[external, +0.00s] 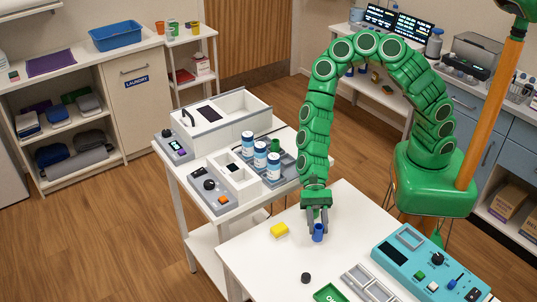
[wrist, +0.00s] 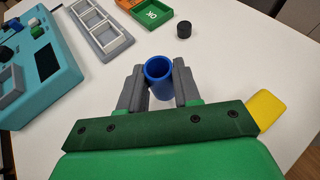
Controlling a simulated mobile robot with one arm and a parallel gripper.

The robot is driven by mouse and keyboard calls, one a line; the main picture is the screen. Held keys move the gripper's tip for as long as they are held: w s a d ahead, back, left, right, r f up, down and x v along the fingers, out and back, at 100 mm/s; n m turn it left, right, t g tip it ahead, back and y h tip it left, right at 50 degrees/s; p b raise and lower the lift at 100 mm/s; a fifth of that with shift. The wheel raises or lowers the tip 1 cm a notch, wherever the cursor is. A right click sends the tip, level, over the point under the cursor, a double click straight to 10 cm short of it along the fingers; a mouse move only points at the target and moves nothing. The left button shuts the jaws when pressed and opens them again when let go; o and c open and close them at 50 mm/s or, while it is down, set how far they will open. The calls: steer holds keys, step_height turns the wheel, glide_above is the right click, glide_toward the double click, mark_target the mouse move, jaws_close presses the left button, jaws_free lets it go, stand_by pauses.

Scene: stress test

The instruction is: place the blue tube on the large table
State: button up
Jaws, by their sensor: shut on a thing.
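The blue tube (external: 318,233) is upright between the grey fingers of my gripper (external: 317,222). In the wrist view the tube (wrist: 158,76) shows its open top, and the fingers of my gripper (wrist: 160,88) close on it from both sides. The tube is over the white large table (external: 262,262), near its back edge. Its lower end is at or very close to the table top; I cannot tell whether it touches.
A yellow block (external: 279,230) lies just left of my gripper. A black cap (external: 306,277), a green tray (external: 331,293), a grey frame (external: 368,284) and a teal control panel (external: 428,265) are on the same table. A smaller table with white bottles (external: 260,155) stands behind left.

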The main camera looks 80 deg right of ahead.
mark_target(317, 231)
steer(key=shift+f, duration=1.45)
steer(key=shift+f, duration=0.1)
steer(key=o, duration=1)
steer(key=shift+v, duration=6.05)
